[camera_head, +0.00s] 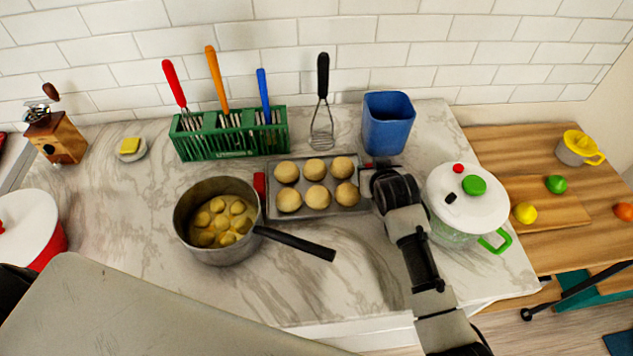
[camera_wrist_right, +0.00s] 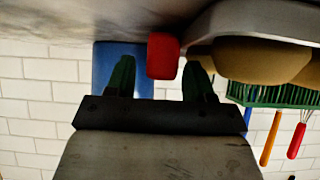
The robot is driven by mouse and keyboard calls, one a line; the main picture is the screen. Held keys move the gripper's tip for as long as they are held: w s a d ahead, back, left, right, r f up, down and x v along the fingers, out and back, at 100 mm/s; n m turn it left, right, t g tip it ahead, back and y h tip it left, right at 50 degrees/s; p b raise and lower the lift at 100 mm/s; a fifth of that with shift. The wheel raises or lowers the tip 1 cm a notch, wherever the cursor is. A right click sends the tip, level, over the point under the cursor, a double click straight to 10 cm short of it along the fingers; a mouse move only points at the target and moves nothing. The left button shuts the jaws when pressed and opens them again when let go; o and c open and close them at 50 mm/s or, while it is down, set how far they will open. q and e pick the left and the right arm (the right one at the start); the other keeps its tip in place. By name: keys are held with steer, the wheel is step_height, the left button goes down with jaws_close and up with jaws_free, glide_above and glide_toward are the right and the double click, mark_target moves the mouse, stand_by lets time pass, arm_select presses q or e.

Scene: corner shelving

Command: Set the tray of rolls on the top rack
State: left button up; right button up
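The tray of rolls (camera_head: 362,207) lies on the marble counter with several round rolls (camera_head: 316,195) on it. It has a red handle (camera_head: 260,185) at its left end, beside the pot. My right gripper (camera_head: 374,178) is at the tray's right end, seen from above. In the right wrist view its two dark fingers (camera_wrist_right: 160,80) are apart, with the tray's other red handle (camera_wrist_right: 163,55) at the gap between their tips. I cannot tell if they touch it. The tray's underside edge (camera_wrist_right: 255,22) and a roll show beside it. My left gripper and the rack are out of view.
A pot (camera_head: 190,235) with a black handle stands close left of the tray. A white-lidded pot (camera_head: 467,200) is right of my arm. A pale panel covers the lower left.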

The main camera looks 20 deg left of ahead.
jaws_close()
steer(key=shift+r, duration=0.1)
